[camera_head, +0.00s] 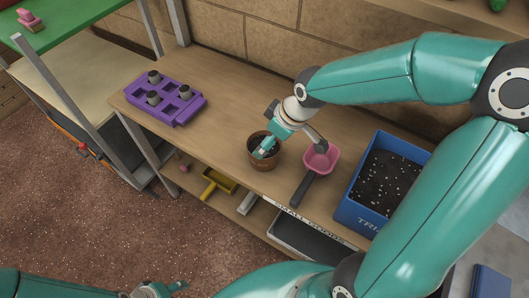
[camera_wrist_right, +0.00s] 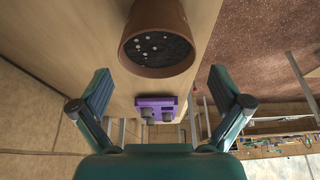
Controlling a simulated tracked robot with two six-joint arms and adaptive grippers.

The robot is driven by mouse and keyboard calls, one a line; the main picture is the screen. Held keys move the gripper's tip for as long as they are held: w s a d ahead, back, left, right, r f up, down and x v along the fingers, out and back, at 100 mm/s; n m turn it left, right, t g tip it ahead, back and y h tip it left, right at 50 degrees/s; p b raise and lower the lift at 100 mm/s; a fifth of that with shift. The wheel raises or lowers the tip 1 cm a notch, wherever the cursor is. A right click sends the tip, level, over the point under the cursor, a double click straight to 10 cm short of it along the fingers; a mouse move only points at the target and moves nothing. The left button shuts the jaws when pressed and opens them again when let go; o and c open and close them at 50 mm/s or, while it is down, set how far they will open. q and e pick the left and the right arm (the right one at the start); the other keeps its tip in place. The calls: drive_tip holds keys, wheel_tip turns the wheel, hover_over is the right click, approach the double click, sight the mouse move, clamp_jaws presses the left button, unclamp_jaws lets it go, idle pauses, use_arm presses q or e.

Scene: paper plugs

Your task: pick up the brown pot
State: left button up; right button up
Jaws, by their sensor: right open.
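The brown pot (camera_head: 268,165) stands upright on the wooden bench, near its front edge. Dark soil with white specks fills it in the right wrist view, where the pot (camera_wrist_right: 157,68) is at the top centre. My right gripper (camera_head: 268,147) is open at the pot, and its fingers cover part of the rim in the head view. In the right wrist view its fingers (camera_wrist_right: 160,76) are spread either side below the pot, with nothing between them; contact cannot be told. My left gripper (camera_head: 162,290) is low at the bottom left, away from the bench; its jaws are unclear.
A pink scoop (camera_head: 319,161) with a dark handle lies just right of the pot. A blue soil box (camera_head: 357,215) stands further right. A purple tray (camera_head: 187,110) with several plugs is at the left. Bare bench lies between tray and pot.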

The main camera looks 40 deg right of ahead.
sight(269, 162)
drive_tip(key=shift+x, duration=2.85)
drive_tip(key=shift+w+d, duration=0.15)
drive_tip(key=shift+d, duration=0.05)
drive_tip(key=c, duration=1)
drive_tip(key=shift+r, duration=0.1)
